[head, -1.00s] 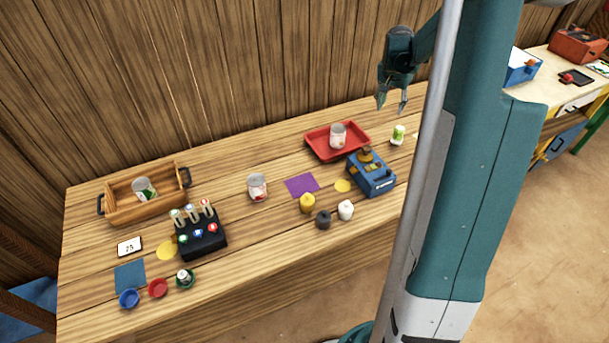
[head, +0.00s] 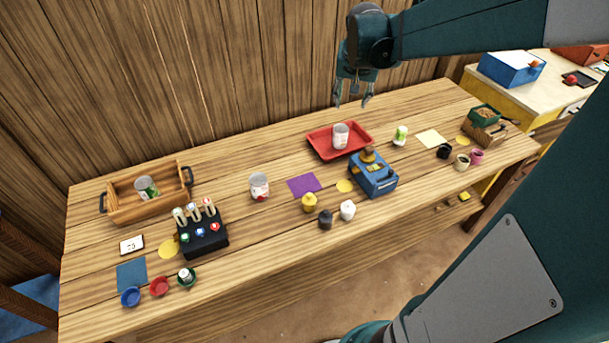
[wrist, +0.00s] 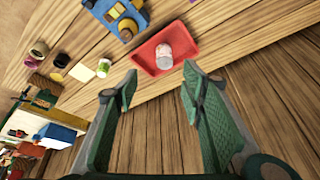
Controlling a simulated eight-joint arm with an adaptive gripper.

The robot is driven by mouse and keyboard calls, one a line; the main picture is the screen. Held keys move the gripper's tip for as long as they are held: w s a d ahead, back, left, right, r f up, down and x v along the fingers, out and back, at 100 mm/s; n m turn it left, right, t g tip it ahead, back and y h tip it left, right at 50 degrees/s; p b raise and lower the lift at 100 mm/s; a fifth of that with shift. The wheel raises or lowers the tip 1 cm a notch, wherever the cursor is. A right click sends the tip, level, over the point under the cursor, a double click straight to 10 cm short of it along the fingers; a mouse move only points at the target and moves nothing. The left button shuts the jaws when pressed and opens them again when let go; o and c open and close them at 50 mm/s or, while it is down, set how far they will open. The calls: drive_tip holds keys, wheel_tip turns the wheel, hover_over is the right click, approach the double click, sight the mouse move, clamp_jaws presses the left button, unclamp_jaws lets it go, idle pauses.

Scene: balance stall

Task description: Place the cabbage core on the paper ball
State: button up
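My gripper (head: 352,102) is open and empty, raised above the back edge of the table, behind the red tray. In the wrist view its two fingers (wrist: 160,74) are spread apart with nothing between them. A small white and green piece (head: 400,135) stands to the right of the red tray and may be the cabbage core; it also shows in the wrist view (wrist: 104,67). A small white lump (head: 347,210) near the front middle may be the paper ball, but I cannot tell for sure.
A red tray (head: 317,150) holding a can (head: 340,135) and a blue device (head: 376,182) are nearby. A second can (head: 259,186), a black rack (head: 205,242) and a wooden crate (head: 122,212) stand to the left. A wooden wall rises behind.

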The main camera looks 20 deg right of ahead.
drive_tip(key=s+a+n+t+y, duration=0.2)
drive_tip(key=s+a+n, duration=0.5)
drive_tip(key=s+a, duration=1.6)
drive_tip(key=shift+s+a+n+t, duration=0.25)
drive_tip(key=shift+a+t, duration=0.35)
drive_tip(key=shift+a, duration=1.3)
drive_tip(key=shift+w, duration=0.1)
drive_tip(key=shift+f+b, duration=1.7)
